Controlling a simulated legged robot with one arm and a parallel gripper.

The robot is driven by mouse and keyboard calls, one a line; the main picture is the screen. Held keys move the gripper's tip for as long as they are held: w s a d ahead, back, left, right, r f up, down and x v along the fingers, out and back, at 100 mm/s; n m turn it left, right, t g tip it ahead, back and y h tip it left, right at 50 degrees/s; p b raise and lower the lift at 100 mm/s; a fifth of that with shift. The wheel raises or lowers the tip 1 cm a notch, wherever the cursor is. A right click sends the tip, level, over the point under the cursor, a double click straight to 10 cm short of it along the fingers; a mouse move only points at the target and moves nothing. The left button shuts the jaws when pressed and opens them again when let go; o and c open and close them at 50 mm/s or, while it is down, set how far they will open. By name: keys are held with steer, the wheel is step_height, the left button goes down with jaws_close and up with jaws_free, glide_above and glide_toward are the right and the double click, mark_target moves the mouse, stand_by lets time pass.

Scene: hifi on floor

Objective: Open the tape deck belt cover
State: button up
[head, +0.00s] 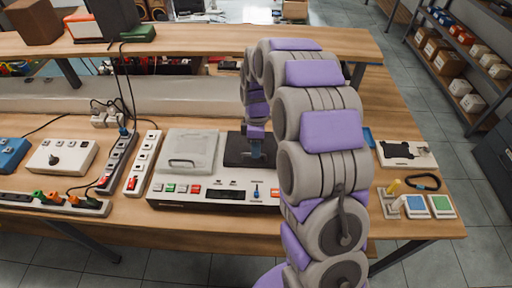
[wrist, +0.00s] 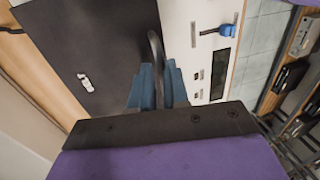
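The tape deck (head: 210,205) is a long white unit on the bench, with coloured buttons and a dark display on its front. A dark flat cover (head: 236,151) lies at the right of its top; in the wrist view the dark panel (wrist: 95,45) fills the upper left. A thin dark curved handle (wrist: 155,45) stands by the panel's edge. My gripper (head: 257,150) is over the dark cover. In the wrist view its blue fingers (wrist: 158,88) are close together on both sides of the handle and appear shut on it. My arm hides part of the deck's right side.
A light grey lid (head: 191,151) is on the deck's left part. A blue knob (wrist: 226,30) sticks out of the deck's front. Power strips (head: 118,160) stand left of the deck. A white box (head: 405,154) and small items lie right of my arm. A raised shelf (head: 200,40) runs behind.

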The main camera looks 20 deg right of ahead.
jaws_close()
steer(key=shift+r, duration=0.15)
stand_by(1.0)
